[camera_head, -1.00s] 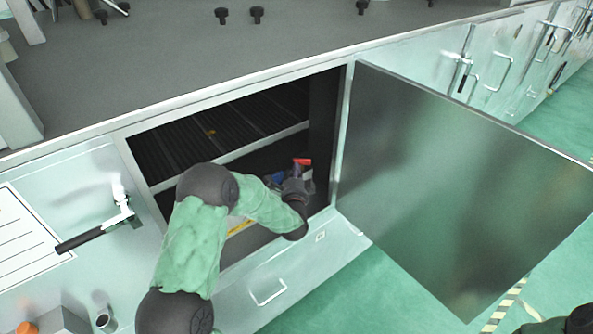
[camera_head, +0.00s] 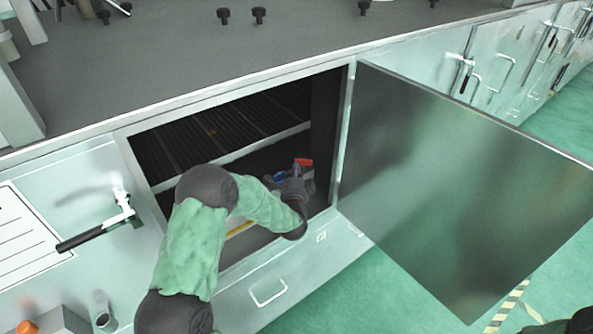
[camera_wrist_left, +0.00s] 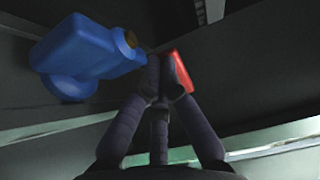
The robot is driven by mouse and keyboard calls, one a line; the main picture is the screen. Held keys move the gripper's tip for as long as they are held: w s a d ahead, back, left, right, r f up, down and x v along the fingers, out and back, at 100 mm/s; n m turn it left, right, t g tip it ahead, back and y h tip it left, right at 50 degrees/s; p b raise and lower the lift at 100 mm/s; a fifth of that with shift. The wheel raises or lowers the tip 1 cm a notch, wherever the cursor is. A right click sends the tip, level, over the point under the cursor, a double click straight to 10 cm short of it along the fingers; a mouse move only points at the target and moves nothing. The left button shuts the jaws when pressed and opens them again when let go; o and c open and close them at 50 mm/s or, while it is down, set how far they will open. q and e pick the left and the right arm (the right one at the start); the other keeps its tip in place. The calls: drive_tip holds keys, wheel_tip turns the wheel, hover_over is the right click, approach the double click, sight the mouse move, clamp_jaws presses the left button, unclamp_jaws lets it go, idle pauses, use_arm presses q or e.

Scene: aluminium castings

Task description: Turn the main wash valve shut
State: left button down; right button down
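The valve shows in the left wrist view with a blue body (camera_wrist_left: 85,50), a brass stem (camera_wrist_left: 126,43) and a red handle (camera_wrist_left: 181,75). In the head view the red handle (camera_head: 304,162) shows inside the open cabinet, near its right side. My left gripper (camera_head: 295,172) reaches into the cabinet at the handle. In the left wrist view the dark fingers (camera_wrist_left: 160,60) come together at their tips, right against the red handle. The handle shows mostly to the right of the right finger; a firm hold on it is not clear. My right gripper is not in view.
The cabinet door (camera_head: 450,190) stands open to the right. The cabinet frame (camera_head: 240,93) edges the opening above my left arm. A black lever handle (camera_head: 85,238) is on the panel at left.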

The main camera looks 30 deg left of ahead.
use_arm(q)
drive_tip(key=shift+w+a, duration=0.15)
drive_tip(key=shift+a, duration=0.4)
idle(0.5)
